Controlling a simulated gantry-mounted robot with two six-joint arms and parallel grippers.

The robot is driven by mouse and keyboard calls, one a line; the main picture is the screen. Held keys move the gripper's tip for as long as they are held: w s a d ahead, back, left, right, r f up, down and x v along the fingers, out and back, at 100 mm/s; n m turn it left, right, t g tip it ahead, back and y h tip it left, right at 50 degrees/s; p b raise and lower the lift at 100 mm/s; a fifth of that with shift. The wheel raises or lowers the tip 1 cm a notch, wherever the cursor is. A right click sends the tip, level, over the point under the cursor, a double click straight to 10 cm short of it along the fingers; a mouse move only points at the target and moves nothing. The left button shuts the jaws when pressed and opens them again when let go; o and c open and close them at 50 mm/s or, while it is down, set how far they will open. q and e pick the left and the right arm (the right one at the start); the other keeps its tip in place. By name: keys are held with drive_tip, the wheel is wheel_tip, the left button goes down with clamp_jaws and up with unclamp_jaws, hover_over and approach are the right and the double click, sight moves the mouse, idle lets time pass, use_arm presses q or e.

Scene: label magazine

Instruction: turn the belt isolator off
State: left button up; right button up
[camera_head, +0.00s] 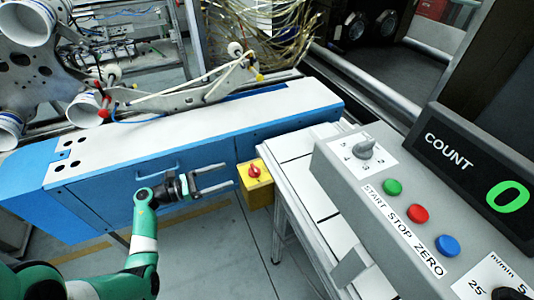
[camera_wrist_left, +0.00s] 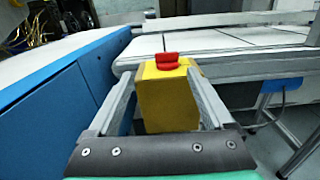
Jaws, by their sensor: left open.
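The belt isolator is a yellow box (camera_head: 257,191) with a red knob (camera_head: 254,171), on the side of the blue conveyor body near the white belt's corner. The knob's exact turn position is too small to read. My left gripper (camera_head: 231,177) is open and empty, its two fingers pointing at the box from the left, just short of it. In the left wrist view the yellow box (camera_wrist_left: 168,100) appears between the two open fingers, with the red knob (camera_wrist_left: 167,61) at its top edge. My right gripper is not in view.
A grey control console (camera_head: 400,215) with green, red and blue buttons, and a COUNT display (camera_head: 480,185) reading 0, stands at the right. The blue conveyor cabinet (camera_head: 110,205) runs along the left. Open floor (camera_head: 215,250) lies below the gripper.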

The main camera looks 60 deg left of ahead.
sight(252, 170)
use_arm(q)
drive_tip(key=w, duration=0.3)
drive_tip(key=w+d+b, duration=0.1)
drive_tip(key=w, duration=0.3)
drive_tip(key=w+d+b, duration=0.1)
drive_tip(key=w, duration=0.3)
drive_tip(key=shift+d+f, duration=0.15)
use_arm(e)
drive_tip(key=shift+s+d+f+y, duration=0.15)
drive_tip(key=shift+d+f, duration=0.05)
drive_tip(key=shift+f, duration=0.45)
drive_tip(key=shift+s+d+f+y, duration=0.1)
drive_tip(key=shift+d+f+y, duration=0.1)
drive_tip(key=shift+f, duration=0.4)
use_arm(q)
drive_tip(key=shift+s, duration=0.1)
clamp_jaws()
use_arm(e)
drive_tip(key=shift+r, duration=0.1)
